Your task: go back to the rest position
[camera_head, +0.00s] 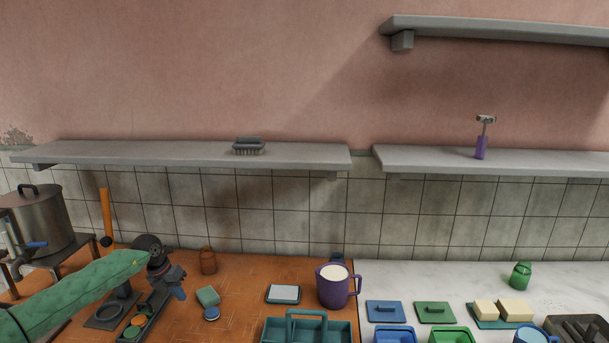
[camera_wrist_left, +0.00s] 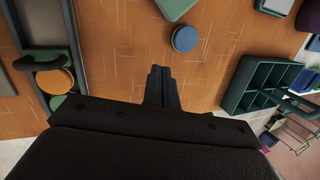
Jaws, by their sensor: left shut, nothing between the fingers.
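My left gripper (camera_head: 177,287) is at the end of the green-sleeved arm that comes in from the left, above the orange wooden counter (camera_head: 245,262). In the left wrist view its two dark fingers (camera_wrist_left: 161,88) are together, with nothing between them. Beyond the fingertips in that view lie a round blue-topped piece (camera_wrist_left: 185,39) and the edge of a green block (camera_wrist_left: 175,6). The fingers are apart from both. My right gripper is in neither view.
A dark tray with round pieces (camera_head: 137,321) lies below the left gripper. A teal caddy (camera_head: 340,331) and a purple jug of white liquid (camera_head: 333,287) stand to the right. A metal pot (camera_head: 37,222) stands at the far left. The counter between block and flat tray (camera_head: 283,294) is clear.

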